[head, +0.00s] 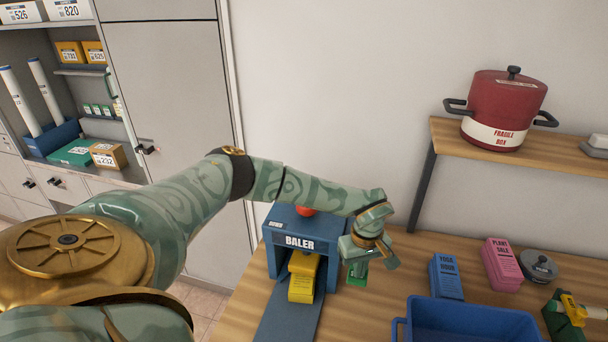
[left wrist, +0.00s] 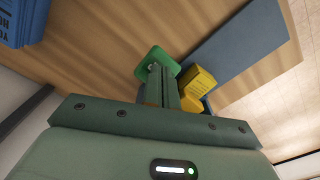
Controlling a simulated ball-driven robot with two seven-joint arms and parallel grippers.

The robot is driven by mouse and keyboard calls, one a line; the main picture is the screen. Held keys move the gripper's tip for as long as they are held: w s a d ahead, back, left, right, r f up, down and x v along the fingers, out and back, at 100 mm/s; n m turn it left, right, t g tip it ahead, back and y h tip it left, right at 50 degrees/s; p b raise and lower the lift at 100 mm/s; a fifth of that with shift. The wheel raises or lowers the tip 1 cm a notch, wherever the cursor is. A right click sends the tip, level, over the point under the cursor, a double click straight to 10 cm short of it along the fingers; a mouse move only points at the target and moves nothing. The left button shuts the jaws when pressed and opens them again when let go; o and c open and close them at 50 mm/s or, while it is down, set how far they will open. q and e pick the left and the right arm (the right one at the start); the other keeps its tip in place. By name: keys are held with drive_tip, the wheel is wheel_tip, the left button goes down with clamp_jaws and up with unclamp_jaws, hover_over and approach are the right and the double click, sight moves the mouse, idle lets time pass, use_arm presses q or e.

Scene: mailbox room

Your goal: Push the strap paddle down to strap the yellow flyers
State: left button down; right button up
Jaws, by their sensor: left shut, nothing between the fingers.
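The blue baler (head: 300,243) stands on the wooden table, with the yellow flyers (head: 303,276) as a stack in its front opening. The flyers also show in the left wrist view (left wrist: 200,84). The green strap paddle (head: 358,275) is at the baler's right side; its flat green pad shows in the left wrist view (left wrist: 157,58). My left gripper (head: 357,262) is shut and empty, pointing down directly over the paddle. Its fingertips (left wrist: 163,68) overlap the pad in the left wrist view; I cannot tell if they touch it. My right gripper is not in view.
A blue flyer stack (head: 446,277), a pink flyer stack (head: 502,265) and a blue bin (head: 468,322) are to the right on the table (head: 400,265). A red pot (head: 507,105) stands on the raised shelf (head: 445,137). A blue chute (head: 288,318) runs forward from the baler.

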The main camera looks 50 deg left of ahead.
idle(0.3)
use_arm(q)
wheel_tip(320, 180, up, 11)
drive_tip(key=p, duration=1)
drive_tip(key=shift+s+f, duration=0.1)
